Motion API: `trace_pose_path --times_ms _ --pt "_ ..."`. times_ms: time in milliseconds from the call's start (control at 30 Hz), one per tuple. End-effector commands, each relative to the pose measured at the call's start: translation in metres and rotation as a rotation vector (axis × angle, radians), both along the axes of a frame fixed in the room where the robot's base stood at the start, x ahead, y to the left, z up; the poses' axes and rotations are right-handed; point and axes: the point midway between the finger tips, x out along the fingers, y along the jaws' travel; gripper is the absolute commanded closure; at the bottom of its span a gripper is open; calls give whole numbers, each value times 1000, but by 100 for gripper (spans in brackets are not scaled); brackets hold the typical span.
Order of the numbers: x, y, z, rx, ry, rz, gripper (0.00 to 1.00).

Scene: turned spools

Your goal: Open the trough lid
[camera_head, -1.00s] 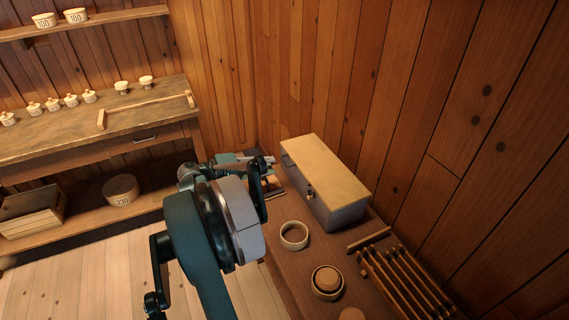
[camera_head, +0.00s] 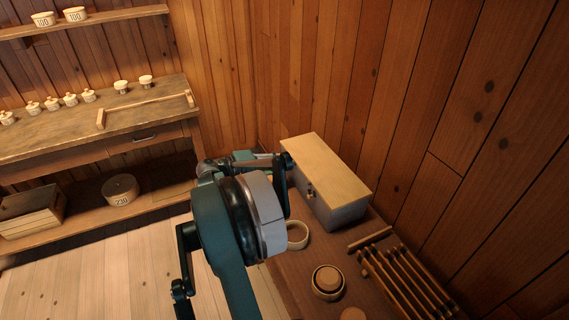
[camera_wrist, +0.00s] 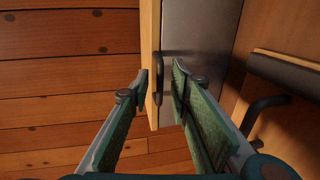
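The trough (camera_head: 346,213) is a grey box on the bench at the right of the head view. Its flat pale wooden lid (camera_head: 328,168) lies shut on top, with a small dark knob or catch (camera_head: 309,191) on the front. In the wrist view the lid's edge (camera_wrist: 155,30) is an upright pale strip beside the grey trough wall (camera_wrist: 205,35). My gripper (camera_wrist: 159,76) is open, its fingertips apart on either side of the lid's edge and a dark fitting. I cannot tell whether they touch. In the head view my arm partly hides the gripper.
A pale ring (camera_head: 297,236), a round lidded pot (camera_head: 328,281) and a rack of wooden bars (camera_head: 405,280) stand on the bench (camera_head: 295,280) in front of the trough. A plank wall (camera_head: 450,120) rises close behind it.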

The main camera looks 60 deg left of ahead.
Motion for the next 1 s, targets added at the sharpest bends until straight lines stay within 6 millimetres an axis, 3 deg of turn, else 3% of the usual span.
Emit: trace_pose_path --times_ms 467,633,1000 --pt "11 0 -2 0 0 0 79" --pt "11 0 -2 0 0 0 99" --pt "11 0 0 0 9 0 100"
